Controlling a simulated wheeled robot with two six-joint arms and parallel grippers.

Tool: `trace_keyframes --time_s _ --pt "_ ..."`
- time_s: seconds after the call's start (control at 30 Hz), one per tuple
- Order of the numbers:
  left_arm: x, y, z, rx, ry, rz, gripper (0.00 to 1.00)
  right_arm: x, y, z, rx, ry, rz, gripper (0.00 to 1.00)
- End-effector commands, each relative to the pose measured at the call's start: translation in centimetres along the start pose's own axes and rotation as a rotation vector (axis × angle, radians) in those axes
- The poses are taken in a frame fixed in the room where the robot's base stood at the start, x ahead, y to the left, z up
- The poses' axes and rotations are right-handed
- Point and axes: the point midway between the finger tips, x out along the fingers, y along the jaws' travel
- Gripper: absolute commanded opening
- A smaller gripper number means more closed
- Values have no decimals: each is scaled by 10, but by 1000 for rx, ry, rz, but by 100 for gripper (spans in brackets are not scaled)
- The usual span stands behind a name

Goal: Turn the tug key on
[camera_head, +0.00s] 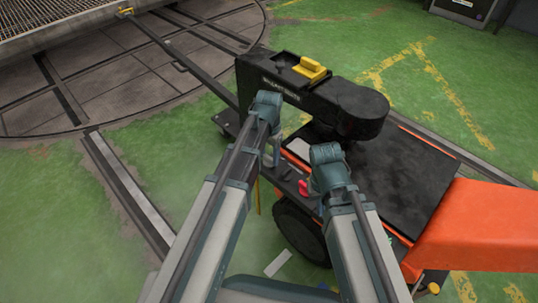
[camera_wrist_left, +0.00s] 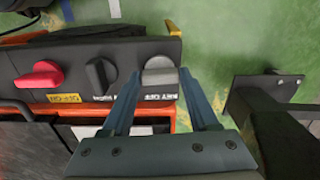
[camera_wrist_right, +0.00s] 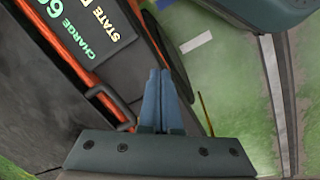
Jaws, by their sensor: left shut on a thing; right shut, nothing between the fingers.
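The tug (camera_head: 475,230) is an orange and black vehicle. Its dark control panel (camera_wrist_left: 120,55) fills the upper left of the left wrist view. It carries a red knob (camera_wrist_left: 40,75), a black knob (camera_wrist_left: 100,73) and a grey key knob (camera_wrist_left: 160,73). A small white label (camera_wrist_left: 160,97) under the grey key knob is upside down and seems to read "KEY OFF". My left gripper (camera_wrist_left: 160,75) is shut on the grey key knob, one finger on each side. My right gripper (camera_wrist_right: 158,75) is shut and empty, beside the tug's lettered display (camera_wrist_right: 90,30).
In the head view, the black tug arm (camera_head: 320,100) with a yellow block (camera_head: 310,68) lies beyond my grippers. A turntable (camera_head: 120,75) lies at the upper left. A floor rail (camera_head: 130,190) runs at the left.

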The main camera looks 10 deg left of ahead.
Motion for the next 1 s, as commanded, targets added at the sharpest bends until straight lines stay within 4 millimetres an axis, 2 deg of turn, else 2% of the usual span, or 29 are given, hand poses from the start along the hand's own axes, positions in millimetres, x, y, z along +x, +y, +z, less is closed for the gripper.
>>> trace_keyframes --time_s 0.3,0.77,0.8,0.93,1.0 --pt "0 0 0 77 -1 0 4 0 0 0 0 0 0 0" --pt "0 0 0 85 -1 0 4 0 0 0 0 0 0 0" --pt "0 0 0 85 -1 0 67 0 0 0 0 0 0 0" --pt "0 0 0 84 -1 0 90 0 0 0 0 0 0 0" --pt "0 0 0 84 -1 0 90 0 0 0 0 0 0 0"
